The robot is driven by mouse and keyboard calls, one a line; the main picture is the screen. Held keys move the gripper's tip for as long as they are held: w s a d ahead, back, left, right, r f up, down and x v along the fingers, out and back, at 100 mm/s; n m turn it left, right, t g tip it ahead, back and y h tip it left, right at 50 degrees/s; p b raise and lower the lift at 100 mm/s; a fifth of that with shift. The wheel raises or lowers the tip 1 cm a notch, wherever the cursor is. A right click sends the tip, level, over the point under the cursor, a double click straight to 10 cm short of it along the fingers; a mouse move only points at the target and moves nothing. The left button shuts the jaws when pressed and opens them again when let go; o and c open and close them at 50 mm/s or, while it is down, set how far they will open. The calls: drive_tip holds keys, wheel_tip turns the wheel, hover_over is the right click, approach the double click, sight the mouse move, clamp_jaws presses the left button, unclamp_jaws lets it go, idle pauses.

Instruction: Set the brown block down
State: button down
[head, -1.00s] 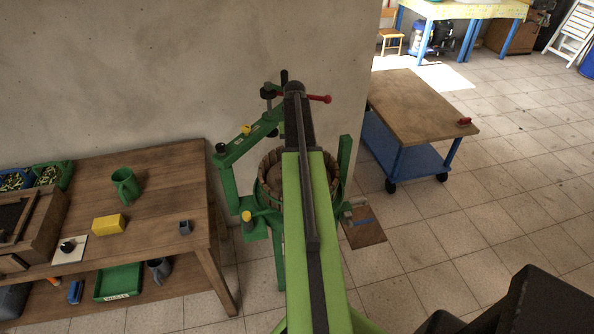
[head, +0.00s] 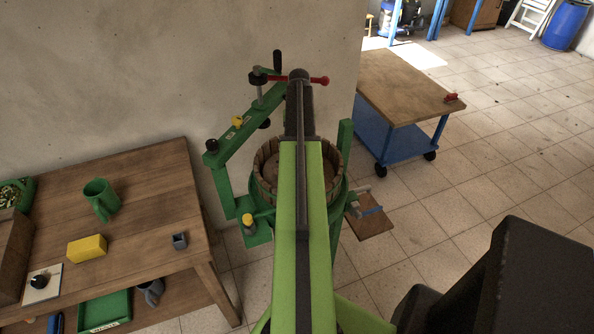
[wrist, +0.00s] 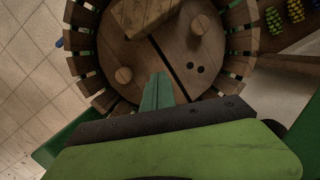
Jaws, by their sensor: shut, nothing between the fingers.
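A brown wooden block (wrist: 146,14) lies on the round wooden plate inside the slatted basket (wrist: 84,66), at the top edge of the wrist view, partly cut off. My gripper (wrist: 158,77) shows there as two green fingers pressed together with nothing between them. It is over the plate, apart from the block in the picture; its height above the plate is hard to tell. In the head view the basket (head: 262,172) sits in a green press (head: 221,190), and my arm covers its middle. The block and my gripper's fingers are hidden in that view.
A blue trolley with a wooden top (head: 405,85) stands at right. Tiled floor (head: 480,200) is open at right.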

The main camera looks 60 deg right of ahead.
drive_tip(key=s+a, duration=0.2)
drive_tip(key=a, duration=0.1)
drive_tip(key=s+a, duration=0.2)
drive_tip(key=a, duration=0.2)
drive_tip(key=s+a, duration=0.3)
drive_tip(key=shift+a+r, duration=0.1)
drive_tip(key=shift+a, duration=0.1)
drive_tip(key=shift+d+f+b, duration=0.2)
drive_tip(key=shift+f+b, duration=0.55)
drive_tip(key=shift+b, duration=0.05)
drive_tip(key=shift+w+d, duration=0.1)
drive_tip(key=shift+w, duration=0.05)
drive_tip(key=w+d, duration=0.1)
drive_tip(key=d, duration=0.1)
drive_tip(key=w+d, duration=0.1)
drive_tip(key=d, duration=0.1)
drive_tip(key=w+d, duration=0.2)
wheel_tip(320, 180, up, 18)
drive_tip(key=w+d+p, duration=0.1)
drive_tip(key=d+p, duration=0.1)
drive_tip(key=p, duration=1.6)
drive_tip(key=shift+w+d+r+p, duration=0.2)
drive_tip(key=shift+w+r+p, duration=0.1)
drive_tip(key=shift+w, duration=0.1)
